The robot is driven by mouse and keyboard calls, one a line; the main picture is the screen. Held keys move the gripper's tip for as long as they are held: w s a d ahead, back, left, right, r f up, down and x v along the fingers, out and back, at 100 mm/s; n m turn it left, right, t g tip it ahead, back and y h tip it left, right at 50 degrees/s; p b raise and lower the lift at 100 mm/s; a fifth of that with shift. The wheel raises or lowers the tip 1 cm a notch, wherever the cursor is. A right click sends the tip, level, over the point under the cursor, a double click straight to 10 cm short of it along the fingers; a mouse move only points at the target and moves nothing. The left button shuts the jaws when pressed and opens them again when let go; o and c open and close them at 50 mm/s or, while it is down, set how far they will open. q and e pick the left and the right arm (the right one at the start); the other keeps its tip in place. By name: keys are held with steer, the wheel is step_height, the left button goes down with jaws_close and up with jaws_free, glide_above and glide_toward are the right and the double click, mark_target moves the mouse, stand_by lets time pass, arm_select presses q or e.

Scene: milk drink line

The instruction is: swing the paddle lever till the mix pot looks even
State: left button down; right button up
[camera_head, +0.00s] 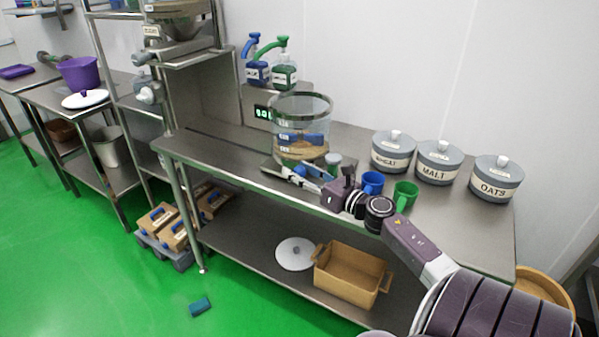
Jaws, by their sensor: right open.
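A clear round pot (318,108), which looks like the mix pot, stands on the steel table (215,143). Something tan shows low inside it, with blue and dark shapes seen through the wall; I cannot tell how even the contents are. I cannot make out the paddle lever for certain. My right gripper (300,174) is open at the front base of the pot, its arm coming in from the lower right. I cannot tell if it touches anything. My left gripper is out of view.
A blue mug (372,182) and a green mug (405,195) stand close to my right wrist. Lidded wheat (393,158), malt (438,168) and oats (496,185) canisters stand behind. Blue (257,72) and green (284,76) pump bottles stand behind the pot. A blue block (200,306) lies on the floor.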

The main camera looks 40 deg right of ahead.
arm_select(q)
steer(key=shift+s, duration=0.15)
arm_select(e)
steer(key=s, duration=1.2)
steer(key=shift+d, duration=0.1)
steer(key=shift+c, duration=0.2)
